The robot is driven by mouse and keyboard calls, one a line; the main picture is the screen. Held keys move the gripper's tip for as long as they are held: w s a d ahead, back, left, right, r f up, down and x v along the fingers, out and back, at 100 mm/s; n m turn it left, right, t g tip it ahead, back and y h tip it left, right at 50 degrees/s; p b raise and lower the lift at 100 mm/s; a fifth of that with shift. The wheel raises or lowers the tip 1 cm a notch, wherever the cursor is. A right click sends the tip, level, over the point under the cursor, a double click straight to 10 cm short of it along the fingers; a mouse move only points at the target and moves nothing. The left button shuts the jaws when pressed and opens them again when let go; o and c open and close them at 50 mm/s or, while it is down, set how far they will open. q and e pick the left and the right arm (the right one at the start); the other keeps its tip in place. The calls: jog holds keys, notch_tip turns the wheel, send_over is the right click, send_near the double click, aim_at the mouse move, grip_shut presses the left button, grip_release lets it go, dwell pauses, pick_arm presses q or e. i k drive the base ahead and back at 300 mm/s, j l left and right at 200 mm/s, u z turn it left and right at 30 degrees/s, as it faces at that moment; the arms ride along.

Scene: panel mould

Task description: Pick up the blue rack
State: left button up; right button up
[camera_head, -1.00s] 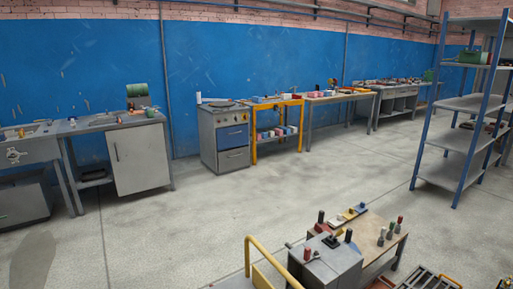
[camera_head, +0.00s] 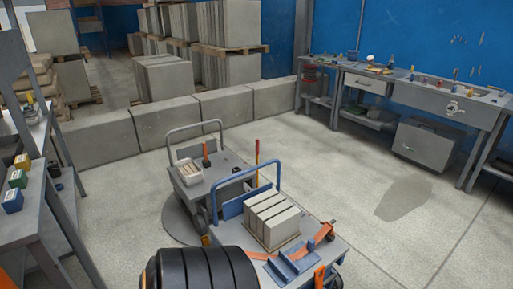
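A small blue slotted piece (camera_head: 292,262), which looks like a rack, sits on the near end of a grey cart top. An orange strap lies across the cart beside it. I cannot tell for sure that this piece is the blue rack. Neither of my grippers is in view.
The blue-handled cart (camera_head: 325,249) also carries pale blocks (camera_head: 272,219). A second grey cart (camera_head: 212,178) stands behind it. A large black ribbed cylinder (camera_head: 205,270) is in front. Concrete blocks (camera_head: 170,124) form a low wall. A workbench (camera_head: 430,92) stands right. Floor between is clear.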

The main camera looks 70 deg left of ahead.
aim_at(293, 257)
jog(key=u, duration=1.9)
jog(key=i+u, duration=0.35)
jog(key=i, duration=0.65)
